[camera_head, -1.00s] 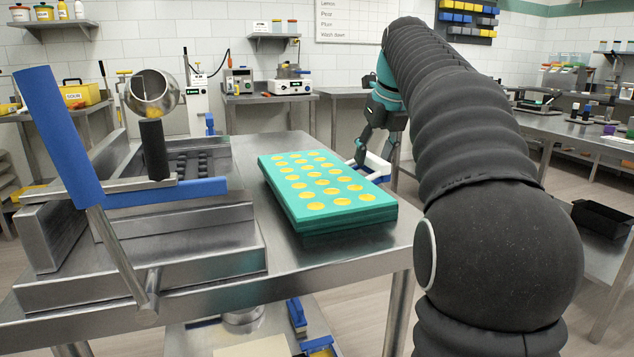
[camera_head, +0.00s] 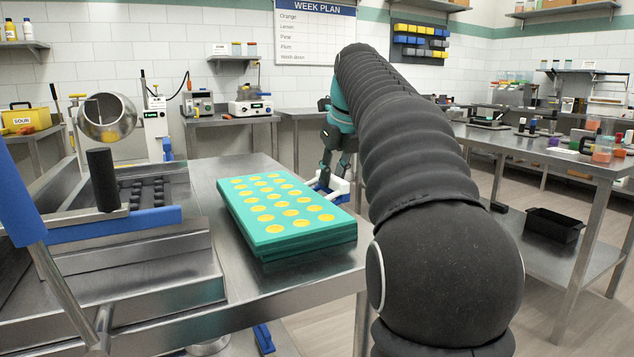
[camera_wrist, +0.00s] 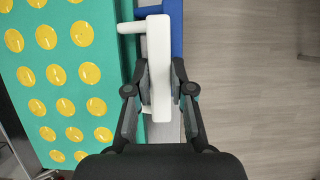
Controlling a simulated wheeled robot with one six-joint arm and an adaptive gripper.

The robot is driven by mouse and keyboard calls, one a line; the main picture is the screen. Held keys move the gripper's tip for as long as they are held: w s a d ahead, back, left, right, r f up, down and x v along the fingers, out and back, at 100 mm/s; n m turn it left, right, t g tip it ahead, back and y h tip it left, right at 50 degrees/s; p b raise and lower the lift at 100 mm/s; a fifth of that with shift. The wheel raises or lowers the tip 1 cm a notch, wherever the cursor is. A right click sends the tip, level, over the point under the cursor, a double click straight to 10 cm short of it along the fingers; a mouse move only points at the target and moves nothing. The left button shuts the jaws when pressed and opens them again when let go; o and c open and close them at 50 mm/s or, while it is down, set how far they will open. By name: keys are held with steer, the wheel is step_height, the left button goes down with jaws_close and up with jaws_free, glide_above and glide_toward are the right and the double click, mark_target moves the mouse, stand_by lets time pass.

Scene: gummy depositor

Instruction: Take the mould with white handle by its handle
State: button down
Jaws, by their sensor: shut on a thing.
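The mould (camera_head: 284,211) is a teal slab with rows of round cavities filled yellow. It lies on the metal table beside the depositor. Its white handle (camera_wrist: 159,69) sticks out from its right side; in the head view the handle (camera_head: 338,185) is partly hidden by my gripper. My gripper (camera_wrist: 159,92) is at the handle, its two fingers on either side of the white bar, shut on it. In the head view my gripper (camera_head: 330,170) is at the mould's far right side. The mould appears flat on what is under it.
The depositor (camera_head: 120,260), with a blue-gripped lever (camera_head: 25,195), stands close to the mould's left. A blue strip (camera_wrist: 177,30) runs beside the handle. A long bench (camera_head: 560,155) is at right. Open floor (camera_wrist: 255,90) lies right of the table edge.

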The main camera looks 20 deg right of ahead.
step_height(320, 180, up, 4)
steer(key=shift+r+p, duration=0.15)
steer(key=shift+p, duration=0.3)
steer(key=s+d+r, duration=0.6)
steer(key=s+d, duration=0.2)
steer(key=shift+d+r, duration=0.15)
steer(key=shift+r, duration=0.1)
